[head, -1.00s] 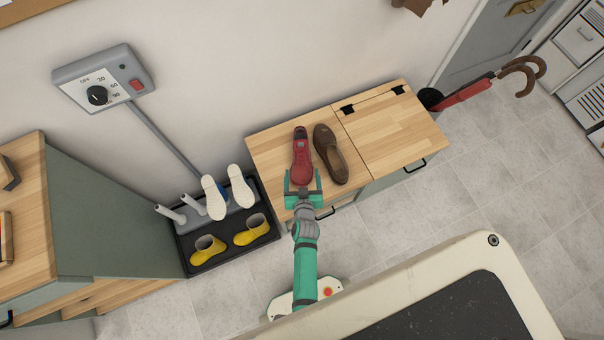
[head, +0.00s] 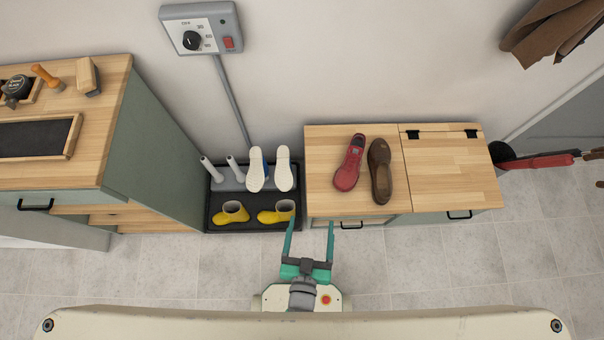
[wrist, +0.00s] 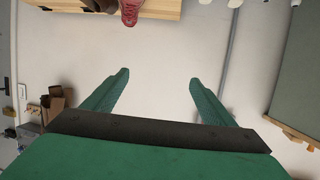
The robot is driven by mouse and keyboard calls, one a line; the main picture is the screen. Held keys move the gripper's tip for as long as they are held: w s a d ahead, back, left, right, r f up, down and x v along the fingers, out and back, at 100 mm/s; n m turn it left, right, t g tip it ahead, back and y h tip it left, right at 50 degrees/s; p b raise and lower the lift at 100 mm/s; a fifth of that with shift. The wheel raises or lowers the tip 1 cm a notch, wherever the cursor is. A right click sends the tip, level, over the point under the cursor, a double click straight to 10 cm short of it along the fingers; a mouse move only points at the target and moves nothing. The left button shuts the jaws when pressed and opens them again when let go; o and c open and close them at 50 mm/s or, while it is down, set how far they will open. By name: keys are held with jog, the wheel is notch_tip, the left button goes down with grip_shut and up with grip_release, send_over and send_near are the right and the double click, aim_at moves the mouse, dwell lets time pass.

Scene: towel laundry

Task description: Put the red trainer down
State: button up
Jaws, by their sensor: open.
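The red trainer (head: 350,163) lies on the wooden top of the low bench (head: 326,191), tilted a little, beside a brown shoe (head: 380,171) on its right. Its toe points toward the bench's front edge. The trainer also shows at the top edge of the wrist view (wrist: 130,11), partly cut off. My gripper (head: 309,226) is open and empty, in front of the bench and apart from the trainer. Its two green fingers (wrist: 158,80) stand wide apart in the wrist view with nothing between them.
Left of the bench, a black tray (head: 212,211) holds yellow boots (head: 232,212) and a rack with white-soled shoes (head: 283,169). A workbench (head: 110,165) stands further left. A red umbrella (head: 540,162) is at the right. The bench's right half (head: 455,170) is bare.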

jog(key=s+a+r+y, duration=0.1)
jog(key=s+r, duration=0.1)
jog(key=r, duration=0.4)
jog(key=s+a+r+n+t+y, duration=0.1)
jog(key=s+r, duration=0.2)
jog(key=r, duration=0.3)
jog(key=shift+s+a+r+n, duration=0.25)
jog(key=shift+r+n, duration=0.05)
jog(key=shift+r, duration=0.05)
dwell(0.4)
